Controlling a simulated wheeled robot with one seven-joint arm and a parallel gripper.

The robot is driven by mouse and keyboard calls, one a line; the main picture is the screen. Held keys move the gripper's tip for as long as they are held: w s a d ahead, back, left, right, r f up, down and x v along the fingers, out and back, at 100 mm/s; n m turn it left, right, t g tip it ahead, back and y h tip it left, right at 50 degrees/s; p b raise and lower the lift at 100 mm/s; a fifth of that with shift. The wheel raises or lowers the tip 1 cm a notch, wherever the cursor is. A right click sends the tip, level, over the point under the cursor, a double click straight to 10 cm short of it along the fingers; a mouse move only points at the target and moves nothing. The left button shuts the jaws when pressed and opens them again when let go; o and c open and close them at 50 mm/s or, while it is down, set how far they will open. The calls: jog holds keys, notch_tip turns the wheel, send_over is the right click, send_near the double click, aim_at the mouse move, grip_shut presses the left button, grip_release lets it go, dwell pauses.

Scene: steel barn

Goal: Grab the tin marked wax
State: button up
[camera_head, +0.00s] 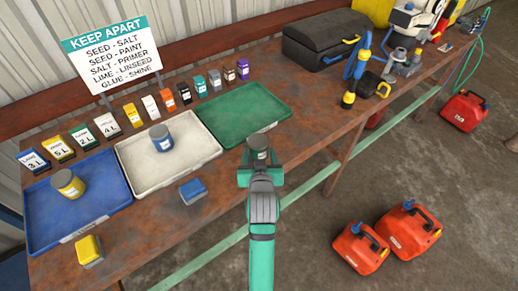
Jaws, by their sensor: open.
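I cannot read the word wax on any tin in the head view. A dark grey-green tin (259,155) stands by the front edge of the table, just right of the white tray. My gripper (259,166) is open at this tin, with its jaws low around or just in front of it; I cannot tell which. The jaws and wrist hide the tin's lower part. A yellow tin (68,184) stands in the blue tray (80,222). A blue tin with a pale label (160,138) stands in the white tray (185,160).
An empty green tray (240,115) lies beyond my gripper. A blue block (193,190) and yellow block (89,250) lie in front. Red cans (360,247) stand on the floor.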

jog(key=shift+w+a+f, duration=0.1)
jog(key=shift+w+f, duration=0.1)
jog(key=shift+w, duration=0.3)
jog(key=shift+w+a+f, duration=0.35)
jog(key=shift+w+a, duration=0.3)
jog(key=shift+d+x, duration=0.15)
jog(key=shift+x, duration=1)
jog(key=shift+d+x, duration=0.15)
jog(key=shift+x, duration=0.95)
jog(key=c, duration=0.9)
jog(key=shift+o, duration=0.2)
jog(key=shift+r, duration=0.1)
